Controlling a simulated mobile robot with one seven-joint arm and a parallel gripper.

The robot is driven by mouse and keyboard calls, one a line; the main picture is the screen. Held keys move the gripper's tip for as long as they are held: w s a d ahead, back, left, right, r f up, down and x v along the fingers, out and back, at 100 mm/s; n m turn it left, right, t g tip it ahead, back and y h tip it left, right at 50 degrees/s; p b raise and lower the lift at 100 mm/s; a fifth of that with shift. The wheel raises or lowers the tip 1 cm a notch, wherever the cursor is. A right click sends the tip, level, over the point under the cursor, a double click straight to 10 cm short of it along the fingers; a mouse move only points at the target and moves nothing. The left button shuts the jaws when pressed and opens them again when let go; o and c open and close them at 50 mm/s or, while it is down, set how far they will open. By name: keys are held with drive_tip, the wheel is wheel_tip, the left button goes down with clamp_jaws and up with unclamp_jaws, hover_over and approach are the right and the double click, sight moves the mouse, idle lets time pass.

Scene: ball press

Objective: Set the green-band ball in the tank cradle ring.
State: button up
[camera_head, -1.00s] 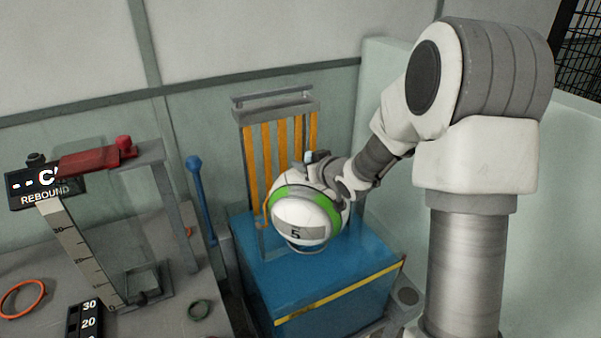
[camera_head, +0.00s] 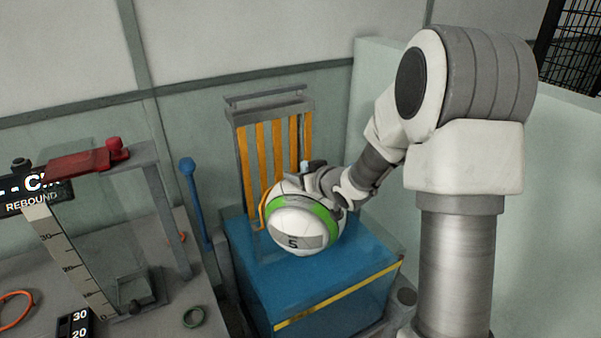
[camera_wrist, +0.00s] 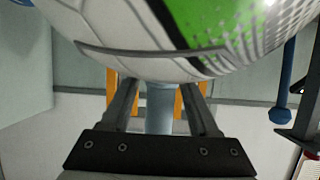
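The white ball with a green band (camera_head: 295,241) is over the blue tank (camera_head: 300,290), in front of the orange-barred rack. It hides the cradle ring, so I cannot tell how it sits in it. My gripper (camera_head: 325,184) is right against the ball's upper right side, partly hidden by it. In the wrist view the ball (camera_wrist: 130,35) fills the top and covers the fingertips. My gripper's fingers (camera_wrist: 161,95) stand apart there, with a gap narrower than the ball and no part of the ball seen clasped between them.
The rack with orange bars (camera_head: 272,150) stands behind the ball. A blue-knobbed lever (camera_head: 193,190) rises left of the tank.

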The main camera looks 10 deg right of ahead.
drive_tip(key=shift+r, duration=0.1)
drive_tip(key=shift+s+r+p, duration=0.1)
drive_tip(key=shift+r+p, duration=0.15)
drive_tip(key=shift+p, duration=0.05)
drive_tip(key=p+v, duration=0.1)
drive_tip(key=v, duration=1)
drive_tip(key=shift+s+d+r, duration=0.1)
drive_tip(key=shift+s+d, duration=0.1)
drive_tip(key=shift+s, duration=0.15)
